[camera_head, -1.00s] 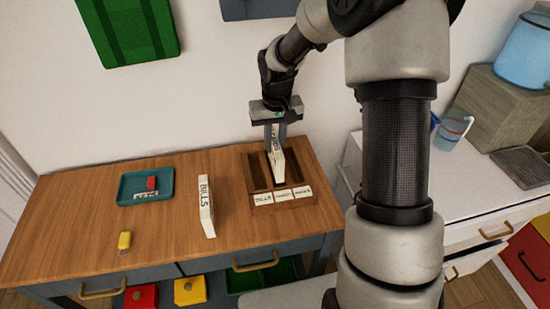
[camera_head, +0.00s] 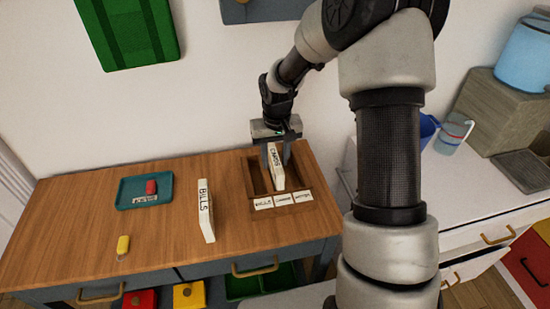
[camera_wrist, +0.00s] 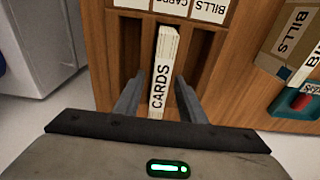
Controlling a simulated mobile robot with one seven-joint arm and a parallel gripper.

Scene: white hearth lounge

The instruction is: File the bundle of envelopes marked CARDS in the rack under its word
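The CARDS bundle (camera_head: 276,166), a white block of envelopes, stands on edge in the middle slot of the wooden rack (camera_head: 249,183). The wrist view shows the bundle (camera_wrist: 163,72) in line with the middle label (camera_wrist: 168,7), which reads CARDS. My gripper (camera_head: 277,160) is over the rack, with one finger on each side of the bundle. In the wrist view the fingers of my gripper (camera_wrist: 159,100) are spread, with a gap to the bundle on both sides. The bundle's lower part is hidden in the slot.
A BILLS bundle (camera_head: 206,211) stands on the table (camera_head: 165,234) left of the rack. A teal tray (camera_head: 128,202) holds a red item (camera_head: 151,187). A yellow item (camera_head: 123,244) lies near the front edge. The rack's outer slots look empty.

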